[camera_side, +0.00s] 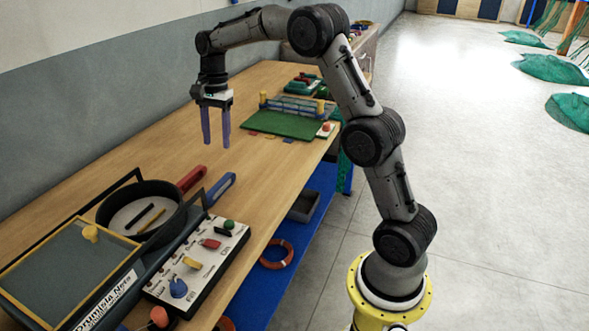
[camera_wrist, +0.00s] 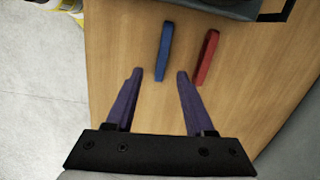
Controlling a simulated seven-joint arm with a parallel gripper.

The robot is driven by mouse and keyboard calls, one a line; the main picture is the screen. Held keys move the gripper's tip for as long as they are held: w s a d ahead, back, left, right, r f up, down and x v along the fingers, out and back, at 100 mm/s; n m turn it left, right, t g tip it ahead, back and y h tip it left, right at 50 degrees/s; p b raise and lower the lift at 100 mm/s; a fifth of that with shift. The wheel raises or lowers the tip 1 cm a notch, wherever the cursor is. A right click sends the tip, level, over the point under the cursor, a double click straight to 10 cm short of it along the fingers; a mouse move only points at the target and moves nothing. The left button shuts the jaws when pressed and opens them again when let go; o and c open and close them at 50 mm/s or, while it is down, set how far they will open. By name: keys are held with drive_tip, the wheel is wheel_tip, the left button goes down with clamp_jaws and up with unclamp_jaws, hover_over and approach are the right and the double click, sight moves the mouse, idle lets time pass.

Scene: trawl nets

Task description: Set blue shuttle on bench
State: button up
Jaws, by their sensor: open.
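The blue shuttle (camera_side: 222,188) is a long narrow piece beside the dark case in the side view. It also shows in the wrist view (camera_wrist: 164,50), just beyond my fingertips and nearly in line with the gap between them. I cannot tell whether it lies flat on the bench or is propped up. The wooden bench (camera_side: 150,150) runs along the wall. My gripper (camera_side: 216,143) hangs above the bench with its purple fingers pointing down, open and empty. In the wrist view my gripper (camera_wrist: 160,73) has nothing between its fingers.
A red piece (camera_side: 190,179) lies beside the blue shuttle, at its right in the wrist view (camera_wrist: 207,57). A dark case with a round pan (camera_side: 110,200) and a control panel (camera_side: 205,275) stand in front. A green mat (camera_side: 285,124) lies farther back. Bench between is clear.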

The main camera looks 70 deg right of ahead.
drive_tip(key=s+a+r+n+t+h, duration=0.1)
drive_tip(key=s+a+r+n, duration=0.3)
drive_tip(key=s, duration=0.3)
drive_tip(key=s+a+r+n+t, duration=0.1)
drive_tip(key=s+a+r+n, duration=0.35)
drive_tip(key=s, duration=0.25)
drive_tip(key=s+a+f+n+t, duration=0.1)
drive_tip(key=s+n, duration=0.3)
drive_tip(key=s, duration=0.4)
drive_tip(key=s+a+f+n+t, duration=0.2)
drive_tip(key=s+a+f+n, duration=0.1)
drive_tip(key=s, duration=0.6)
drive_tip(key=shift+a+n, duration=0.15)
drive_tip(key=shift+n, duration=0.6)
drive_tip(key=shift+c, duration=0.3)
